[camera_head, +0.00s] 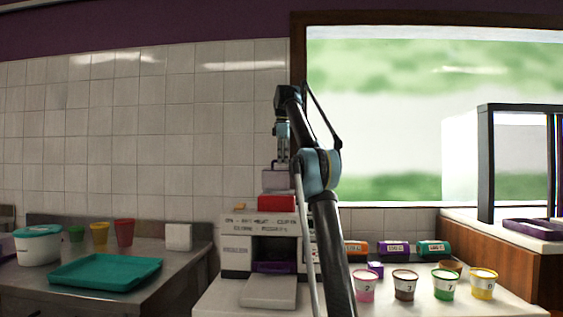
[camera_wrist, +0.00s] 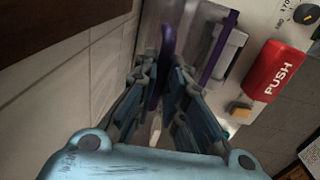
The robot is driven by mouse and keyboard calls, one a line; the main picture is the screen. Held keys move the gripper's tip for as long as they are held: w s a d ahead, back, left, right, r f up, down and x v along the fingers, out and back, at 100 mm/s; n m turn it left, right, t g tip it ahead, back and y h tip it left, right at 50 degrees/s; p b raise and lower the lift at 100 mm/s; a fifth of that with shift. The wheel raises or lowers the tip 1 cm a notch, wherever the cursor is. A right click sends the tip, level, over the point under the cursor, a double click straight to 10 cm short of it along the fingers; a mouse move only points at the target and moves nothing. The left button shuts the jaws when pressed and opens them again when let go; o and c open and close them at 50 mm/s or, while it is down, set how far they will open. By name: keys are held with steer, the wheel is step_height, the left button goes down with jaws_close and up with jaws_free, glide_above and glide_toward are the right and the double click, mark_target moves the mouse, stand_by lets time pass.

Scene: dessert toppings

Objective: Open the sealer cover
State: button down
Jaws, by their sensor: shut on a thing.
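The sealer (camera_head: 236,259) is a white boxy machine with printed lettering and a dark front opening. Its red push block (camera_head: 277,203) is on top and also shows, marked PUSH, in the wrist view (camera_wrist: 277,68). The sealer cover (camera_head: 271,179), a grey part with purple edging, shows above the red block and looks raised. My gripper (camera_head: 283,158) is above the machine at the cover. In the wrist view, my gripper (camera_wrist: 166,80) is shut on a purple edge of the cover (camera_wrist: 167,40). The exact contact is partly hidden by the fingers.
The tiled wall (camera_head: 120,130) is close behind the machine. On the left, a steel table holds a teal tray (camera_head: 105,271), a white tub (camera_head: 38,248) and coloured cups. On the right, several labelled topping cups (camera_head: 405,287) and rolls (camera_head: 394,248) stand on the counter.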

steer(key=shift+w+d+f, duration=0.15)
steer(key=shift+w, duration=0.45)
steer(key=shift+w+d+f, duration=0.1)
steer(key=shift+w+f, duration=0.05)
steer(key=shift+w, duration=0.4)
steer(key=c, duration=1.9)
jaws_free()
steer(key=shift+s+a, duration=0.1)
